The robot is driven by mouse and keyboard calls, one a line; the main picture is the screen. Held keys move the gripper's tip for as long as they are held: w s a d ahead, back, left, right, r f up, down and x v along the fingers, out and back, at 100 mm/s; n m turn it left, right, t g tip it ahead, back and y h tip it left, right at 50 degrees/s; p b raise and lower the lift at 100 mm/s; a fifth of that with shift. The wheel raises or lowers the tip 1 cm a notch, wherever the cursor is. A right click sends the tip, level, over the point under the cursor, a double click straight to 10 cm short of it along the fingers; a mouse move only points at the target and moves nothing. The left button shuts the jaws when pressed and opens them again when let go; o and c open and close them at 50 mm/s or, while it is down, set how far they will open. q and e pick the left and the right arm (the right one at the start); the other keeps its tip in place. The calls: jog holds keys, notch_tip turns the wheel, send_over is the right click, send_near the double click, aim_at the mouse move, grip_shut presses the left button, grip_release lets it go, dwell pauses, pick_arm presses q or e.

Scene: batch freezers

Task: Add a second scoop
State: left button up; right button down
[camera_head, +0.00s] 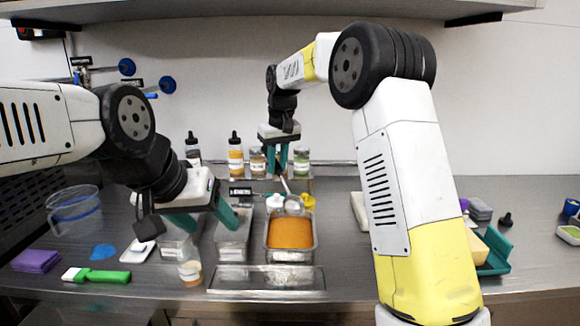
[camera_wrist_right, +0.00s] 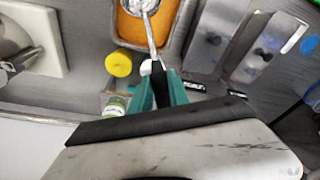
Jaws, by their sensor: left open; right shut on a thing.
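My right gripper (camera_head: 280,165) is shut on the handle of a metal scoop (camera_head: 293,204). It points down above the back edge of the metal pan (camera_head: 316,240) of orange gelato (camera_head: 290,232). In the right wrist view the scoop (camera_wrist_right: 152,35) runs from the teal fingers (camera_wrist_right: 160,92) to a silver bowl over the orange gelato (camera_wrist_right: 132,30). I cannot tell whether the bowl touches it or holds any. My left gripper (camera_head: 204,220) is open, with its fingers spread above the metal containers left of the pan. A small cup (camera_head: 190,273) stands on the counter in front of it.
Bottles and jars (camera_head: 235,155) line the back. A teal tray (camera_head: 496,250) is at right.

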aim_at(283, 180)
jog(key=shift+f, duration=4.45)
jog(key=shift+s+d, duration=0.5)
jog(key=shift+s, duration=0.4)
jog(key=shift+s+d, duration=0.45)
jog(key=shift+s, duration=0.45)
jog(key=shift+s+d, duration=0.5)
jog(key=shift+s, duration=0.4)
jog(key=shift+w+a+r+g+h, duration=0.25)
jog(key=shift+w+r+g+h, duration=0.1)
jog(key=shift+w+g, duration=0.2)
jog(key=shift+w+a+r, duration=0.15)
jog(key=shift+w+r, duration=0.1)
jog(key=shift+r, duration=0.6)
jog(key=shift+w+a+r, duration=0.15)
jog(key=shift+w+r, duration=0.05)
jog(key=shift+r, duration=0.65)
jog(key=w+g, duration=0.1)
jog(key=w+a+g+h, duration=0.1)
jog(key=w+g, duration=0.1)
jog(key=shift+w+a+h, duration=0.2)
jog(key=shift+a+h, duration=0.15)
